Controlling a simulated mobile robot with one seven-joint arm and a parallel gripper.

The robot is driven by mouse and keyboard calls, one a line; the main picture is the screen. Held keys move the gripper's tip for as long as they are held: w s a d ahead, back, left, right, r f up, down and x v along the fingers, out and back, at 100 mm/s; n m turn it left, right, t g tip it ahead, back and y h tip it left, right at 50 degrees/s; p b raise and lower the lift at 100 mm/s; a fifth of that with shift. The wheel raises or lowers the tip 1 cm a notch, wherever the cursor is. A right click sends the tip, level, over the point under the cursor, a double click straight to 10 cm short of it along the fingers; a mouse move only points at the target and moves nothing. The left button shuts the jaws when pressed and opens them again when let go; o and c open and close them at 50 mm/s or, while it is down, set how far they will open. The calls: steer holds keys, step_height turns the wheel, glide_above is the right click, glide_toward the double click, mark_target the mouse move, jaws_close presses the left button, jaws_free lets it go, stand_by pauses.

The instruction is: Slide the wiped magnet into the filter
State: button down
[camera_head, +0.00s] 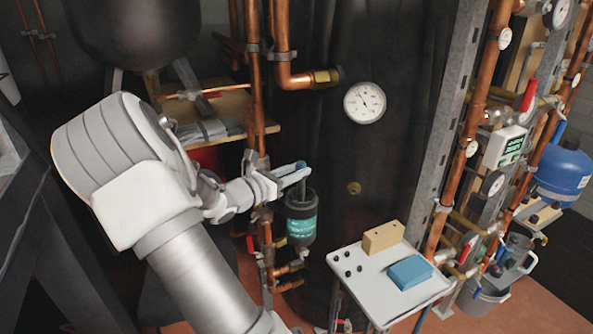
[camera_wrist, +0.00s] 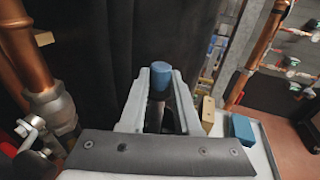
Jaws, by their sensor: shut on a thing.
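The magnet is a dark rod with a blue cap (camera_wrist: 161,73). In the head view its cap (camera_head: 300,165) shows at my fingertips. My gripper (camera_head: 290,175) is shut on the magnet, with a finger on either side of it; the fingers also show in the wrist view (camera_wrist: 161,82). The rod hangs roughly upright just over the filter (camera_head: 301,228), a dark canister with a teal label on the copper pipework. I cannot tell whether the rod's lower end is inside the filter's top. The filter is hidden in the wrist view.
A white tray table (camera_head: 355,285) stands right of the filter, holding a wooden block (camera_head: 382,237), a blue block-like cloth or sponge (camera_head: 410,272) and several small black pieces. A copper pipe (camera_head: 256,90) runs close behind my gripper. A large dark tank (camera_head: 385,150) stands behind.

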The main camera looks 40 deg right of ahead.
mark_target(297, 195)
steer(key=shift+f+b, duration=0.35)
steer(key=shift+f, duration=0.35)
steer(key=shift+f, duration=0.3)
steer(key=shift+f+b, duration=0.65)
steer(key=shift+f, duration=0.1)
steer(key=shift+f, duration=0.25)
stand_by(0.3)
steer(key=shift+f+b, duration=0.65)
steer(key=shift+f, duration=0.15)
steer(key=shift+f, duration=0.15)
steer(key=shift+f+b, duration=0.6)
steer(key=shift+f, duration=0.25)
